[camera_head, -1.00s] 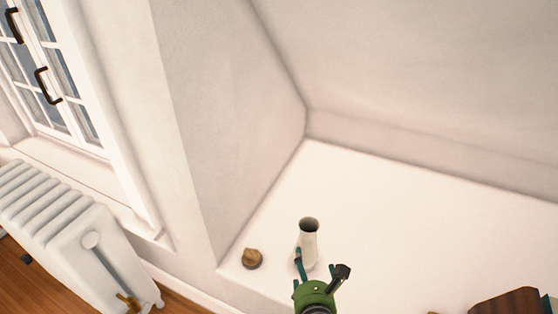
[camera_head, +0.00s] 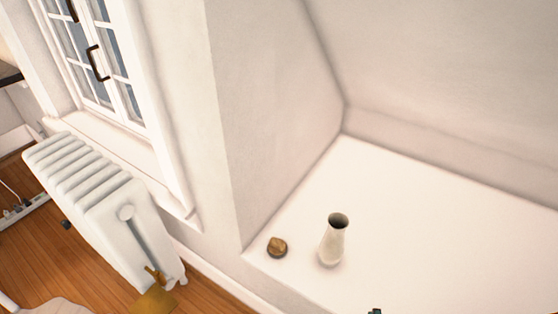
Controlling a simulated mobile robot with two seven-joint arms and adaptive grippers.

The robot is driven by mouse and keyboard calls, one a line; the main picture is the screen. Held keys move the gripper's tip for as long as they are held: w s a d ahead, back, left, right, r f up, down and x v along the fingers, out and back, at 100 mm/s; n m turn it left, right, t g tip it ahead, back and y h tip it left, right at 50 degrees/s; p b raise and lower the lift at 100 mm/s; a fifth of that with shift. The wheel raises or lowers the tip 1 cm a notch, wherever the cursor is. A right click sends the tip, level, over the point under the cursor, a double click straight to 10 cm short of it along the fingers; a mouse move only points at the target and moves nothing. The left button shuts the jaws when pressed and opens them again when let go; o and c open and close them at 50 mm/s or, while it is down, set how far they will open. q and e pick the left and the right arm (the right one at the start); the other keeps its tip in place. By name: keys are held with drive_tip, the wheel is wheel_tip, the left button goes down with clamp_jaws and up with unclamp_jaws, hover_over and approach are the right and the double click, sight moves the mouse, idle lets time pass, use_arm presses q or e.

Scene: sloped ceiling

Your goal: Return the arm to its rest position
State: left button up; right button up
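A small dark tip (camera_head: 375,311) shows at the bottom edge of the head view, below and right of the white vase. It looks like part of one of my grippers, but too little shows to tell which one or whether it is open. The rest of my arms is out of view. The white vase (camera_head: 332,246) stands upright on the white ledge (camera_head: 440,225), with nothing touching it.
A small brown round object (camera_head: 277,247) sits near the ledge's left corner, left of the vase. A white radiator (camera_head: 95,200) stands below the window (camera_head: 95,60) at left. Wooden floor (camera_head: 70,265) shows at lower left. The middle of the ledge is clear.

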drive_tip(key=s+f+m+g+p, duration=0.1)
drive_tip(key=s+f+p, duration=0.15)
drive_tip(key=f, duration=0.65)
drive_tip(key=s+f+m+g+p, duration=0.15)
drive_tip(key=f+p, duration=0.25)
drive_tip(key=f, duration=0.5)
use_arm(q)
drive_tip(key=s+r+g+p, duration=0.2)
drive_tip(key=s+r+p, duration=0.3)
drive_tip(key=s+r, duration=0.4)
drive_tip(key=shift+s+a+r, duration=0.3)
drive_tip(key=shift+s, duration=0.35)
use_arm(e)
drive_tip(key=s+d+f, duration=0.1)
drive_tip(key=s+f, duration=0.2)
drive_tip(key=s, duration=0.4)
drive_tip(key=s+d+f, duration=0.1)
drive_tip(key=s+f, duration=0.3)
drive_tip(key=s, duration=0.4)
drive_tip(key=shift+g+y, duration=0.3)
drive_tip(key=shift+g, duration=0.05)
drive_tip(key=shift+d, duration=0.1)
